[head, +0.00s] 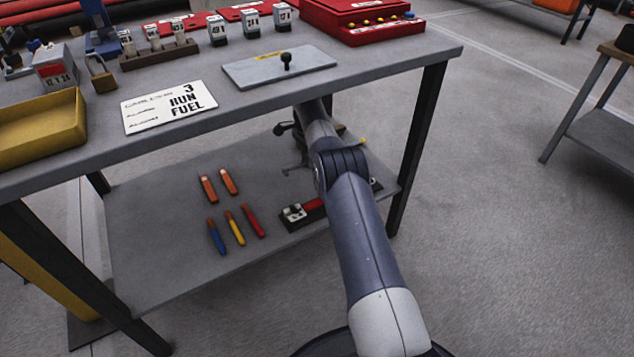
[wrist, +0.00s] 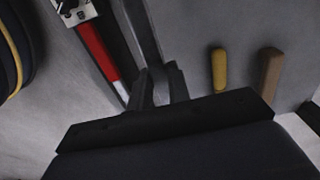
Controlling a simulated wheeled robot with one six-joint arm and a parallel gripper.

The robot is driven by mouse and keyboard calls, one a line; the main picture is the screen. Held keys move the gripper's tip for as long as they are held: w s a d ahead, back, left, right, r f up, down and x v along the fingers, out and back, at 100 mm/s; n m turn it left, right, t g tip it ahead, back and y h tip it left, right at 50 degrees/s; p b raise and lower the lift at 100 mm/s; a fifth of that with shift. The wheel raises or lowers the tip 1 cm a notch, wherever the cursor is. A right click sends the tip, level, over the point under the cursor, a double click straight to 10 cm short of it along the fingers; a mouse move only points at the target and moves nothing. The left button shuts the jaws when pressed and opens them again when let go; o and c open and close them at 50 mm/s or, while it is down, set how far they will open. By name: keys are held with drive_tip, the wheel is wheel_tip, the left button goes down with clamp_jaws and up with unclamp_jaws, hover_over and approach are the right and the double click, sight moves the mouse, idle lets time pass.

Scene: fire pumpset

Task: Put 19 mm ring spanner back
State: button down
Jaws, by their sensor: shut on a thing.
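In the wrist view my gripper (wrist: 160,80) is shut on a long grey metal bar (wrist: 142,28), which looks like the shank of the 19 mm ring spanner. The bar runs up and slightly left from the fingers, over or just above a grey surface. Its ring ends and size marking do not show. In the head view my arm reaches under the workbench top, over the lower shelf (head: 165,255), and hides most of the gripper and what it holds.
A red-handled tool (wrist: 97,52) lies left of the fingers; yellow (wrist: 219,68) and brown (wrist: 268,75) handles lie right. Several handled tools (head: 235,226) lie on the shelf's left. The bench top (head: 400,55) overhead and a front leg (head: 418,145) hem in my arm.

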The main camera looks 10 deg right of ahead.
sight(308, 187)
wheel_tip(308, 187, down, 10)
drive_tip(key=b, duration=0.4)
drive_tip(key=shift+r+b, duration=0.25)
drive_tip(key=shift+b, duration=0.1)
drive_tip(key=c, duration=1.3)
unclamp_jaws()
drive_tip(key=shift+f, duration=0.15)
drive_tip(key=shift+f, duration=0.1)
wheel_tip(308, 187, up, 11)
drive_tip(key=p, duration=0.5)
drive_tip(key=shift+w+a+p, duration=0.1)
drive_tip(key=shift+p, duration=0.25)
drive_tip(key=shift+f, duration=0.1)
wheel_tip(308, 187, down, 11)
drive_tip(key=b, duration=0.5)
drive_tip(key=shift+b, duration=0.35)
